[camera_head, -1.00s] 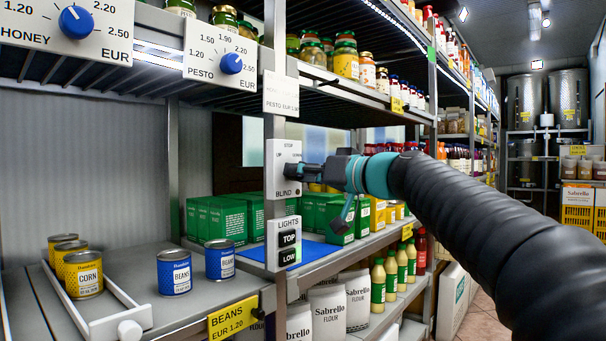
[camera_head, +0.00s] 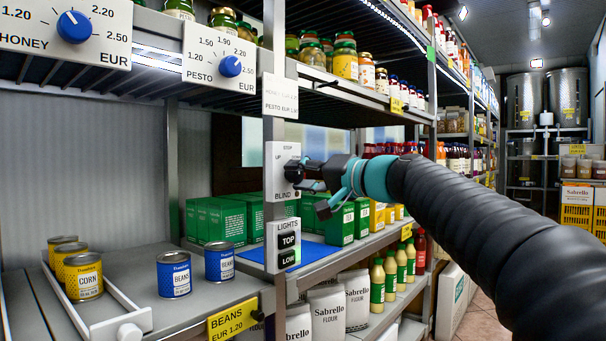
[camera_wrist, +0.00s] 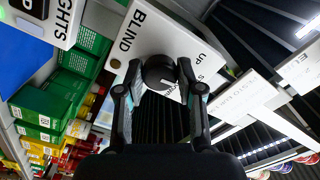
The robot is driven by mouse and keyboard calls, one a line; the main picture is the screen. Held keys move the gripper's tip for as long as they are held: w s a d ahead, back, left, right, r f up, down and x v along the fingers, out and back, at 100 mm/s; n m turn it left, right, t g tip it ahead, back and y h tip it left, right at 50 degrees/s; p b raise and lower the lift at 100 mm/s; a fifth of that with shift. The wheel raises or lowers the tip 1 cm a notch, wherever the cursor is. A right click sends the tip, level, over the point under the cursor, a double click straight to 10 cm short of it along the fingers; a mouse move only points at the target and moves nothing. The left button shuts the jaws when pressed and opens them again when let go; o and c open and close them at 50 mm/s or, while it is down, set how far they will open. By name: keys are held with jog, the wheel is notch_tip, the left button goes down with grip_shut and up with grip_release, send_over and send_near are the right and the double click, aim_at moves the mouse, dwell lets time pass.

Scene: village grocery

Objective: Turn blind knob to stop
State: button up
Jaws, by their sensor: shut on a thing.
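The blind panel (camera_head: 283,160) is a white plate on the shelf post, marked UP, STOP and BLIND. Its black round knob (camera_head: 293,171) shows in the wrist view (camera_wrist: 159,72) with a white pointer mark near its lower right rim. My gripper (camera_wrist: 160,68) has one finger on each side of the knob and is shut on it. The pointer's exact setting is unclear, as the fingers and wrist cover part of the panel's lettering. In the head view my gripper (camera_head: 300,172) reaches the panel from the right.
A lights panel (camera_head: 284,246) with TOP and LOW buttons sits just below. Green boxes (camera_head: 215,220) stand on the shelf behind. Pesto (camera_head: 231,65) and honey (camera_head: 74,27) price dials are upper left. Cans of beans (camera_head: 174,274) stand lower left. The aisle at right is open.

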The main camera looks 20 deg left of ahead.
jog(key=shift+r+m, duration=0.15)
jog(key=shift+m, duration=0.45)
jog(key=o, duration=1.2)
jog(key=shift+a, duration=0.1)
jog(key=shift+c, duration=0.2)
jog(key=v, duration=1.2)
